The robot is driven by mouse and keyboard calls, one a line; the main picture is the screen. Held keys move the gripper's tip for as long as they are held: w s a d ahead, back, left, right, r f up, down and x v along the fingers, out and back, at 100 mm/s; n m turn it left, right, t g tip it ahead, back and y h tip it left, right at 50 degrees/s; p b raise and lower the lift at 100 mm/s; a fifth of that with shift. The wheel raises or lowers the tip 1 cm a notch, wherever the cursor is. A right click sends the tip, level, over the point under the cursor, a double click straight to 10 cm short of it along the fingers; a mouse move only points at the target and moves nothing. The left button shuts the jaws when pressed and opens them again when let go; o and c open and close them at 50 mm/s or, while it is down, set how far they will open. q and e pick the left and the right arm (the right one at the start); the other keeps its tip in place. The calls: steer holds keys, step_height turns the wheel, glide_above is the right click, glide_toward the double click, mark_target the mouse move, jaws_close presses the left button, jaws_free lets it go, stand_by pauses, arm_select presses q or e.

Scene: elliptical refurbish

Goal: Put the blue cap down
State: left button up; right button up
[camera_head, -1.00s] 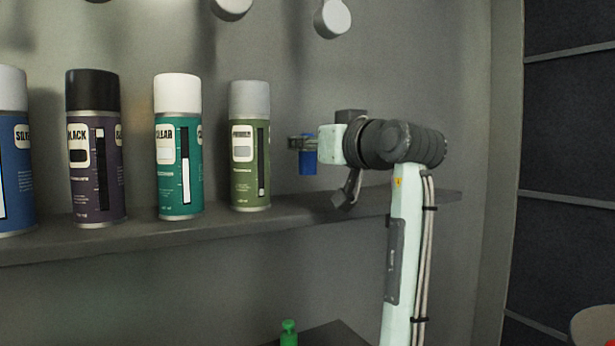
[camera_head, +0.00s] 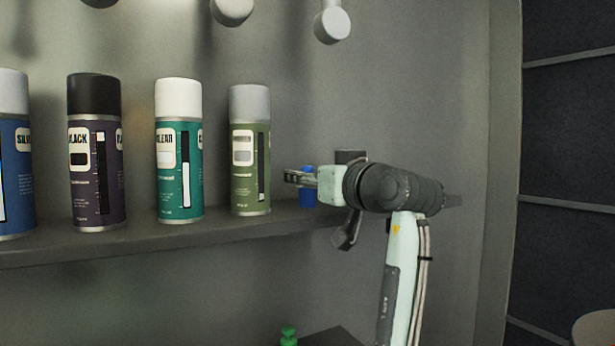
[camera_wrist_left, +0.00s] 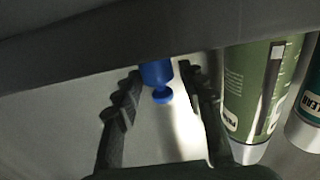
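The blue cap (camera_head: 307,197) stands upright at the shelf surface, right of the green can, in the head view. My left gripper (camera_head: 302,178) is level with the cap's upper part, and one finger passes in front of it. In the left wrist view the blue cap (camera_wrist_left: 157,73) shows between the two dark fingers (camera_wrist_left: 163,80), with a light gap beside the right finger. The gripper looks open around the cap. Whether the left finger still touches it is hard to tell. My right gripper is in neither view.
The grey shelf (camera_head: 140,238) holds a green can (camera_head: 249,150), a teal can (camera_head: 179,150), a purple can (camera_head: 96,150) and a blue can (camera_head: 15,160). The green can (camera_wrist_left: 250,95) is close beside the fingers. A small green object (camera_head: 288,336) is below the shelf.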

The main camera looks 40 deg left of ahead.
arm_select(q)
steer(key=shift+r, duration=0.1)
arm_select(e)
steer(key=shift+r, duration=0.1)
arm_select(q)
steer(key=shift+s+d, duration=0.1)
steer(key=shift+d, duration=0.15)
steer(key=v, duration=0.3)
steer(key=shift+d, duration=0.1)
steer(key=b+v, duration=0.1)
steer(key=v, duration=0.7)
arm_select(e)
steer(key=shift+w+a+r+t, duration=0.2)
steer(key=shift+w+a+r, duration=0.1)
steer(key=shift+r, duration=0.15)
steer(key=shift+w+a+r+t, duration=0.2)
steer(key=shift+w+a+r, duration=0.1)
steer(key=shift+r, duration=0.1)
arm_select(q)
steer(key=shift+s+d, duration=0.1)
steer(key=shift+d, duration=0.05)
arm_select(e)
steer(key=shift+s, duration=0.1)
